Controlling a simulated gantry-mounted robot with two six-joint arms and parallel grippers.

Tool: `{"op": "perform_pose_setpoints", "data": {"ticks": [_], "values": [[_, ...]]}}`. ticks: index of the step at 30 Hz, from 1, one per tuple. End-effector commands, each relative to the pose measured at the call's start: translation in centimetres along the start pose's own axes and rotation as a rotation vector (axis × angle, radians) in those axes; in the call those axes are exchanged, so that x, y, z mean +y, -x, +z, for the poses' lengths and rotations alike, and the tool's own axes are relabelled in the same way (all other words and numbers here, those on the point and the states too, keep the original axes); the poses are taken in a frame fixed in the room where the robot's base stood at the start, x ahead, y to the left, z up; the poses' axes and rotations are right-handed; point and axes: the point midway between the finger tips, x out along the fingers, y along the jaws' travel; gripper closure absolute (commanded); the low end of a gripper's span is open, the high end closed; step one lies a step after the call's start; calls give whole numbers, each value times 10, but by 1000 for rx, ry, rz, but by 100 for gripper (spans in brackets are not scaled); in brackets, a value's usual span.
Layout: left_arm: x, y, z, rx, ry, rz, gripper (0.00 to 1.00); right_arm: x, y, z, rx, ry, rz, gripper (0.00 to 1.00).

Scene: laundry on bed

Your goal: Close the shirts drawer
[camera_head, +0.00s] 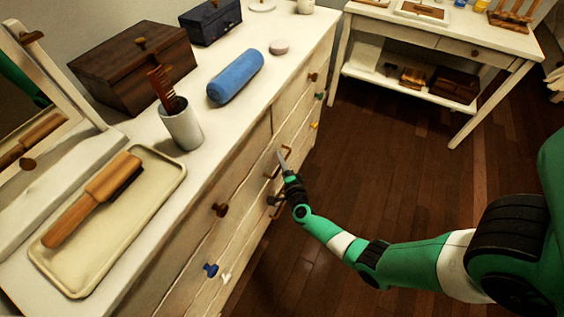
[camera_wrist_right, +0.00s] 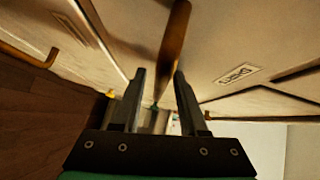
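The white dresser (camera_head: 262,112) runs diagonally through the head view, with several drawer fronts on its right side. My right gripper (camera_head: 283,162) is at the middle of these fronts, beside the bar handles. In the right wrist view, its two fingers (camera_wrist_right: 160,82) are apart, with a brown bar handle (camera_wrist_right: 173,45) showing between and beyond them. I cannot tell whether they touch it. A small label (camera_wrist_right: 238,73) on a drawer front is too blurred to read. No drawer clearly sticks out in the head view. My left gripper is out of view.
The dresser top holds a tray (camera_head: 160,205) with a brush, a cup (camera_head: 182,128), a blue roll (camera_head: 236,77) and a wooden box (camera_head: 135,65). Coloured knobs, including a blue one (camera_head: 210,270), protrude from the fronts. A white table (camera_head: 480,55) stands beyond open wooden floor.

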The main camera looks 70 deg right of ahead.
Motion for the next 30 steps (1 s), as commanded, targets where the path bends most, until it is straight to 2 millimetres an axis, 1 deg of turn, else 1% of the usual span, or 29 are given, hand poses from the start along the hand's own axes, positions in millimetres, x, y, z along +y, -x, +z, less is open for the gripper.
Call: {"op": "perform_pose_setpoints", "data": {"ticks": [8,11,14,18,22,24,26,30], "values": [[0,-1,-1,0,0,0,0,-1,1,0,0,0,-1,56],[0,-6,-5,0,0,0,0,-2,10,0,-1,1,1,56],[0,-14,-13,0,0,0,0,-4,29,0,-3,3,2,56],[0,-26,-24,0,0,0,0,-6,63,0,-4,4,1,56],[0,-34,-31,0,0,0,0,-5,92,0,-6,4,0,56],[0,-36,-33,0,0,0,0,-4,103,1,-5,2,0,56],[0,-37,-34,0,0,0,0,-2,110,1,-4,1,0,56],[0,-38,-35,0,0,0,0,-1,117,0,-1,0,-1,56]]}}
